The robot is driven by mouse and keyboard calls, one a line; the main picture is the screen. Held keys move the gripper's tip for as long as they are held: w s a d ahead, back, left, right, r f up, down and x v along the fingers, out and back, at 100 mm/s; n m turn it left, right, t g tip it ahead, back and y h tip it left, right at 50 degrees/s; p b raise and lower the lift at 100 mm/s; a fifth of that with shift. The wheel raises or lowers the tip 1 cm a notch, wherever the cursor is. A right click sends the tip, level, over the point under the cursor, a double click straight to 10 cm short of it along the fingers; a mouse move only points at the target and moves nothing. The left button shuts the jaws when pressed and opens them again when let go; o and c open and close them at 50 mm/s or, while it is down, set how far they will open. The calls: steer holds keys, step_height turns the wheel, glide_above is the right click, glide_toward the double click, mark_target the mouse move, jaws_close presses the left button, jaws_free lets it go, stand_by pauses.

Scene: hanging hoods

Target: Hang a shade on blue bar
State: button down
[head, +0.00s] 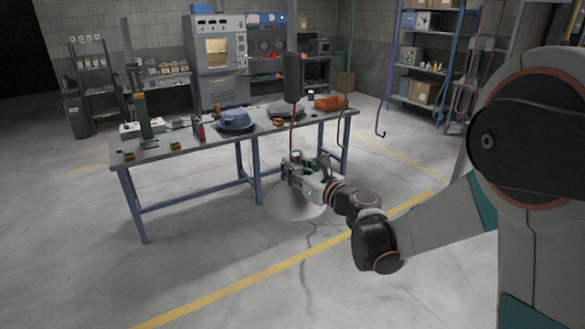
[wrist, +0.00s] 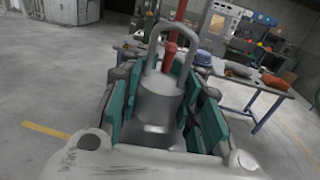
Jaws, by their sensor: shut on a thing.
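My gripper (head: 305,180) is shut on a grey shade (head: 295,208), a wide cone held below it, in front of the table. In the wrist view, the green-padded fingers of my gripper (wrist: 157,100) hold the neck of the shade (wrist: 155,103), with its loop (wrist: 150,52) on top. A red bar (head: 292,133) hangs from above close to my gripper. In the wrist view the red bar (wrist: 169,54) shows within the loop's outline; I cannot tell whether it passes through. A dark bluish hooked bar (head: 379,122) hangs to the right, apart from the shade.
A green bar (head: 344,95) hangs between the red and bluish bars. Shelves (head: 430,70) stand back right. The floor in front is clear.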

steer(key=shift+f+b, duration=1.05)
steer(key=shift+f, duration=0.15)
steer(key=c, duration=1.1)
jaws_free()
